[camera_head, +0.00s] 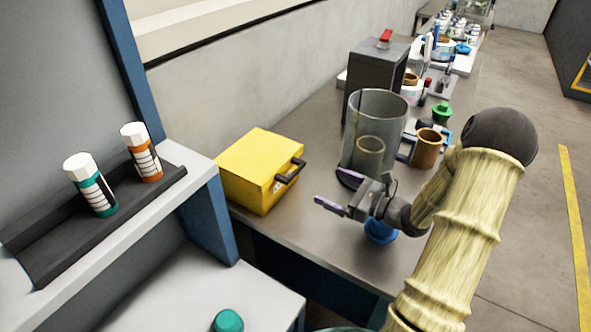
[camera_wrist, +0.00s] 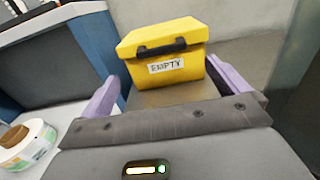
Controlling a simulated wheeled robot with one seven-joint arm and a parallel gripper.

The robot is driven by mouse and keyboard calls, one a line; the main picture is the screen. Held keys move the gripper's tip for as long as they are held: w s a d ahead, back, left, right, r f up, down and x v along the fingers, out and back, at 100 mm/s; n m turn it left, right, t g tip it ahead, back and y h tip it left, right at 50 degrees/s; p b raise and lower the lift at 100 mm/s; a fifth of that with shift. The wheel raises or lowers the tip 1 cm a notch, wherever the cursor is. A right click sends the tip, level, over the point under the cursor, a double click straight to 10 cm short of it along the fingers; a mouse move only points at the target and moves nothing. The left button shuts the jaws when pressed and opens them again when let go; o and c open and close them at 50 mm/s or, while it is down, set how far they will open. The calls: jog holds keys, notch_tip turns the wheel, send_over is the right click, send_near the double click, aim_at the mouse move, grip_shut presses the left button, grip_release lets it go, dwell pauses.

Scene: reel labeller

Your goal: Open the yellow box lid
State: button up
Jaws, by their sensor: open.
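The yellow box (camera_head: 256,172) stands on the grey bench at the left end, its lid shut. A dark handle (camera_head: 291,172) is on its side facing my gripper. In the wrist view the yellow box (camera_wrist: 168,77) is ahead, with the dark handle (camera_wrist: 161,49) at the lid's front edge and a white label reading "EMPTY" below it. My gripper (camera_head: 333,192) is open and empty, to the right of the box and apart from it. Its purple fingers (camera_wrist: 168,90) frame the box in the wrist view.
A clear cylinder (camera_head: 372,125) and an orange-brown mug (camera_head: 427,149) stand behind my gripper. A blue item (camera_head: 380,230) lies below it. A black rack (camera_head: 105,203) with two bottles sits on the left shelf. The bench between gripper and box is clear.

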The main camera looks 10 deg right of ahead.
aim_at(297, 172)
jog(key=p+x, duration=0.1)
jog(key=x, duration=1.1)
jog(key=shift+w+a+f, duration=0.1)
jog(key=shift+a, duration=0.05)
jog(key=shift+c, duration=0.4)
jog(key=c, duration=1)
jog(key=shift+p, duration=0.3)
